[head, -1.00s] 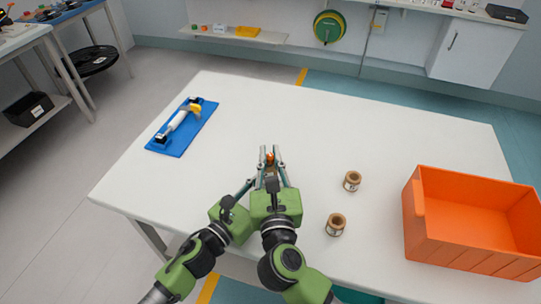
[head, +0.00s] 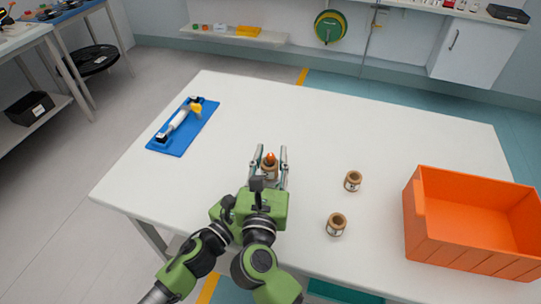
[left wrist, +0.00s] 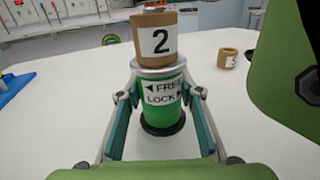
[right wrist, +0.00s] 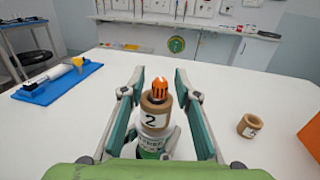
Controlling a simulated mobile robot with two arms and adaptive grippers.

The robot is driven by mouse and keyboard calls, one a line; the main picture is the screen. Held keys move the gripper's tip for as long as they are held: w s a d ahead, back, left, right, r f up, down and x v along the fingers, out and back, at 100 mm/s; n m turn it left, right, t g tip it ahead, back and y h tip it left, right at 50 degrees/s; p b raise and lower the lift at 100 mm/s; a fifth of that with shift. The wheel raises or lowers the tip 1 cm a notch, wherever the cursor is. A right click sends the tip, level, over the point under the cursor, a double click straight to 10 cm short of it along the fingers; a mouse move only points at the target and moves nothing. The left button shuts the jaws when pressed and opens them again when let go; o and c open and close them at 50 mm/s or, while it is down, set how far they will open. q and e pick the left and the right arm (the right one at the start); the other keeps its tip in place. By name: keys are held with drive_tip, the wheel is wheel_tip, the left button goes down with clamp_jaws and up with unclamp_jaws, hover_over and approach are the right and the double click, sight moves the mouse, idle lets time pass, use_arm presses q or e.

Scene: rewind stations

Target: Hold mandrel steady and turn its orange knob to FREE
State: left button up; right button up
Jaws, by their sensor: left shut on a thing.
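The mandrel (left wrist: 160,112) stands upright on the white table, with a green body marked FREE and LOCK with arrows. A brown core numbered 2 (left wrist: 153,40) sits around its upper part. Its orange knob (right wrist: 160,88) tops it, also visible in the head view (head: 270,157); its setting cannot be read. My left gripper (left wrist: 160,94) is shut on the mandrel's green body, below the core; the right arm mostly hides it in the head view. My right gripper (right wrist: 161,88) is open, its fingers apart on either side of the knob and core without touching them.
Two loose brown cores stand to the right, one farther back (head: 352,181) and one nearer (head: 336,225). An orange bin (head: 470,255) fills the table's right end. A blue board with a white roller (head: 180,150) lies at the left. The table behind the mandrel is clear.

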drive_tip(key=shift+s, duration=0.15)
drive_tip(key=s+a, duration=0.1)
drive_tip(key=s, duration=1)
drive_tip(key=shift+s+a, duration=0.25)
drive_tip(key=shift+s, duration=0.1)
